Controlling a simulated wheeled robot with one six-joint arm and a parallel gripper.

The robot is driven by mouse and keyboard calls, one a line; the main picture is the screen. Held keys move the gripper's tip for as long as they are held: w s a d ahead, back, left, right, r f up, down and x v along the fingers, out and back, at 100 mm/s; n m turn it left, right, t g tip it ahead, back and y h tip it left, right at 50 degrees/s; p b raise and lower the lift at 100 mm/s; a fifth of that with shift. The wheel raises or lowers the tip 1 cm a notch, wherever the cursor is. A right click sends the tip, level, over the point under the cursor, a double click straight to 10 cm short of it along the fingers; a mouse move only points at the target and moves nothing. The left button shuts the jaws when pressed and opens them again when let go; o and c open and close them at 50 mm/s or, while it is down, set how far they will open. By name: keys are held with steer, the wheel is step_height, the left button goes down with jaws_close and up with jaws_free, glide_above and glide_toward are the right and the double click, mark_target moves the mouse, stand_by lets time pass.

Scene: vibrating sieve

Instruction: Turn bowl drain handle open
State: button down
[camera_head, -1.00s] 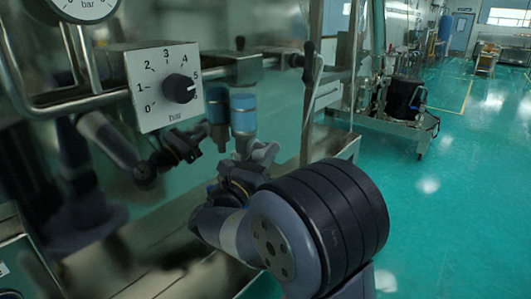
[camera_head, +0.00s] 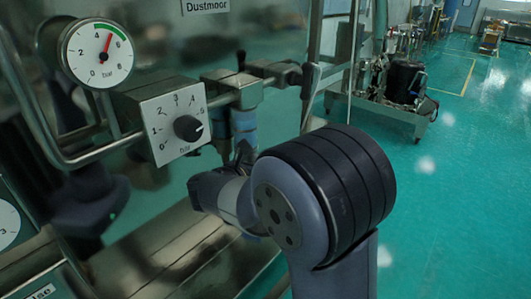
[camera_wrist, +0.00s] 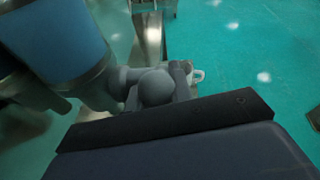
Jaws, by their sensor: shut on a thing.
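In the wrist view, a blue cylinder (camera_wrist: 58,40) is at the upper left. A grey fitting runs from its lower end to a rounded grey knob, which I take to be the drain handle (camera_wrist: 156,88). My gripper (camera_wrist: 157,94) is shut on this knob, with a finger on each side of it. Its dark body hides what lies below. In the head view, the blue cylinder (camera_head: 243,121) hangs under the metal pipework, and my arm's dark round joint and wrist stand in front. The handle and fingertips are mostly hidden there.
Left of the cylinder are a box with a black knob (camera_head: 188,128) and a round pressure gauge (camera_head: 97,54) on steel tubing. A steel ledge (camera_head: 165,262) runs below. Green floor (camera_head: 450,190) is clear at right; a wheeled cart (camera_head: 400,90) stands farther back.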

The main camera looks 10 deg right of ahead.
steer(key=shift+g+y, duration=0.8)
steer(key=shift+y, duration=0.3)
steer(key=c, duration=1.3)
jaws_free()
steer(key=b+v, duration=0.1)
steer(key=v, duration=0.9)
steer(key=shift+s+a+r+b, duration=0.2)
steer(key=shift+r+b, duration=0.15)
